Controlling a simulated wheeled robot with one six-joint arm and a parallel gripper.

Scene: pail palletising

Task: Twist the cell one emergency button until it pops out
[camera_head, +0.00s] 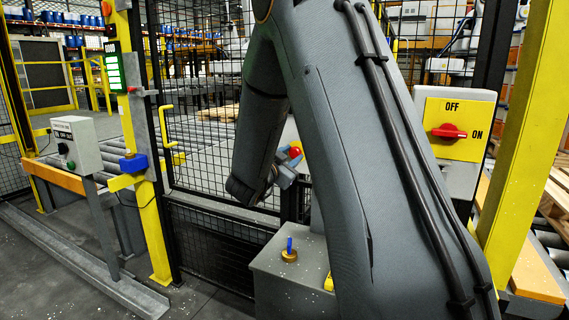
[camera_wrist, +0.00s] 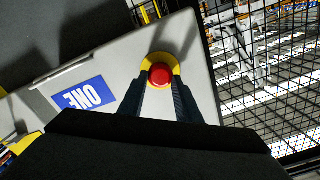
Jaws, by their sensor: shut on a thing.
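The cell one emergency button (camera_wrist: 160,75) is a red round cap on a yellow collar, mounted on a light grey box (camera_wrist: 120,65). A blue label reading ONE (camera_wrist: 85,94) is on that box, upside down in the wrist view. My gripper (camera_wrist: 160,88) has one dark finger on each side of the red cap and is shut on it. In the head view the red cap (camera_head: 295,152) shows beside my gripper (camera_head: 287,168), partly hidden by my arm. Whether the cap is pressed in or popped out cannot be told.
Black mesh fencing (camera_head: 210,150) stands behind the arm. A yellow panel with a red OFF/ON switch (camera_head: 450,131) is at right. A grey cabinet (camera_head: 285,275) with a blue-handled brass fitting (camera_head: 289,252) stands below. A control box (camera_head: 75,145) stands at left.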

